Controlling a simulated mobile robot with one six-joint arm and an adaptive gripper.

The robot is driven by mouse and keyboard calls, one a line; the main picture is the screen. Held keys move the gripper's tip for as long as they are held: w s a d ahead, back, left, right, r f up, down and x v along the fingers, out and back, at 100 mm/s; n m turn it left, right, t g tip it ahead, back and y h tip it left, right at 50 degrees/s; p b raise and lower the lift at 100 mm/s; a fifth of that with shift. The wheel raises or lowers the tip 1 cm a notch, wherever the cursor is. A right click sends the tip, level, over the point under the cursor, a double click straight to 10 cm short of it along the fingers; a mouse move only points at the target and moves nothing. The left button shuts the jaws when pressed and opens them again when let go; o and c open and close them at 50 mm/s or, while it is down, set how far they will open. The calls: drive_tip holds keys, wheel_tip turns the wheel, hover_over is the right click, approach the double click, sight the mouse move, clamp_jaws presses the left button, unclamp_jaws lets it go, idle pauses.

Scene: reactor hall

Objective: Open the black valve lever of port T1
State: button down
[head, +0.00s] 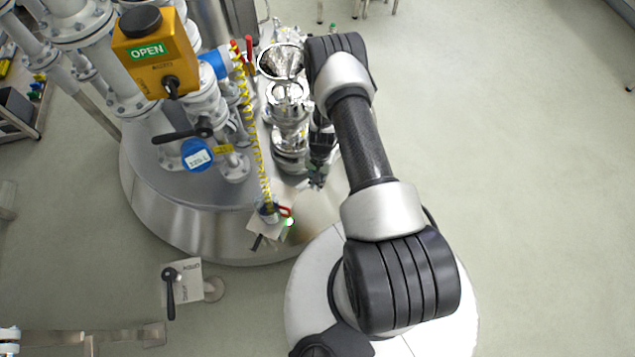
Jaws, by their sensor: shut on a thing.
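My gripper (319,165) is below my wrist, close beside the right side of a shiny metal port column (290,115) topped by a funnel (281,62). Its fingers are shut on a dark part at the column's side, which appears to be the black valve lever. The lever is mostly hidden by the fingers, and its angle cannot be told. No T1 label is readable. Another black lever (182,135) sits on the pipework to the left, above a blue round tag (197,155).
An orange box with an OPEN sign (155,55) and white pipes crowd the left. A floor-side panel with a black handle (170,285) is lower left. Floor at right is clear.

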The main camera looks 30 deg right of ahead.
drive_tip(key=c, duration=1.6)
unclamp_jaws()
drive_tip(key=shift+c, duration=0.2)
drive_tip(key=shift+r, duration=0.15)
wheel_tip(320, 180, up, 12)
drive_tip(key=w+d, duration=0.1)
drive_tip(key=shift+d, duration=0.15)
